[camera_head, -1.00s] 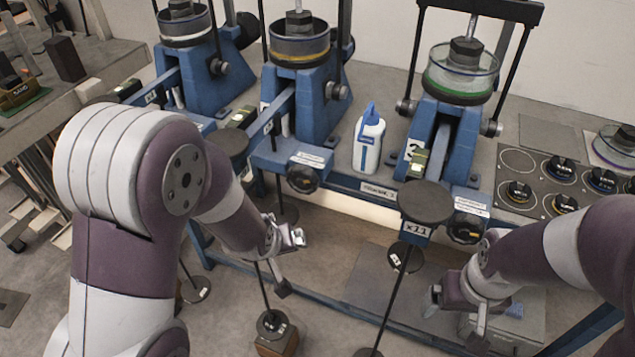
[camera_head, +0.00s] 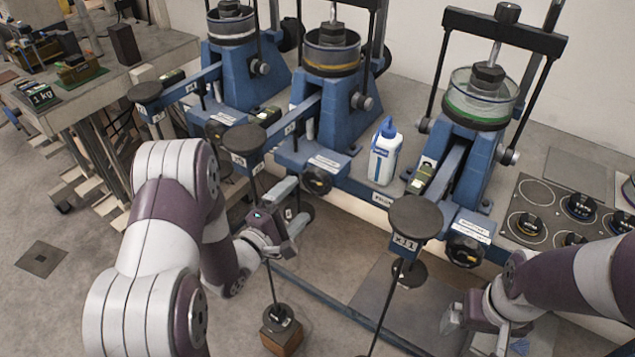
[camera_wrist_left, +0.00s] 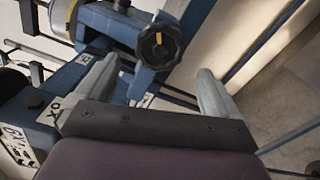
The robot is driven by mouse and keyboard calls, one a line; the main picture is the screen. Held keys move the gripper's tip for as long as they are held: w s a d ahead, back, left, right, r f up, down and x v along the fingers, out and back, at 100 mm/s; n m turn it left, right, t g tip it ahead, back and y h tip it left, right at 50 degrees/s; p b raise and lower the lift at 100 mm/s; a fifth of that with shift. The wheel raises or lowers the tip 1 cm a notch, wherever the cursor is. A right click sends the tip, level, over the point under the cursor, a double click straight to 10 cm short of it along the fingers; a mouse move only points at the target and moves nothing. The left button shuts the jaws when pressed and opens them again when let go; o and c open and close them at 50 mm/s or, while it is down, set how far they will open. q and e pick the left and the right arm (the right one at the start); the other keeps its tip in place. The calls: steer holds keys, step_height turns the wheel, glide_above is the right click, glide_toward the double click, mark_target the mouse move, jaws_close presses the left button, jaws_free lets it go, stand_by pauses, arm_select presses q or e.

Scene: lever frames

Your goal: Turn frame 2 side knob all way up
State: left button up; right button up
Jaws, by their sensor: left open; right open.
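Three blue lever frames stand in a row: left (camera_head: 238,82), middle (camera_head: 330,105) and right (camera_head: 480,150). I cannot surely read which is frame 2. A black side knob (camera_head: 317,180) sits on the front of the middle frame. Another black knob (camera_head: 465,250) is on the right frame. My left gripper (camera_head: 290,208) is open and empty, just below and left of the middle frame's knob. In the left wrist view a black knob (camera_wrist_left: 160,46) with a yellow mark lies beyond and between the fingertips, apart from them. My right gripper (camera_head: 474,322) is open, low at the right.
Round black lever-end pads (camera_head: 416,217) with hanging rods stand in front of the frames. A white-blue bottle (camera_head: 385,155) stands between the middle and right frames. Dark weights (camera_head: 530,225) lie at the right. A side table (camera_head: 100,70) is at the left.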

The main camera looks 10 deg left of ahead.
mark_target(314, 185)
arm_select(q)
steer(key=b+x, duration=0.2)
steer(key=x, duration=0.6)
steer(key=shift+d+f, duration=0.1)
steer(key=shift+f, duration=0.05)
steer(key=c, duration=1.3)
steer(key=shift+w, duration=0.15)
steer(key=shift+c, duration=0.5)
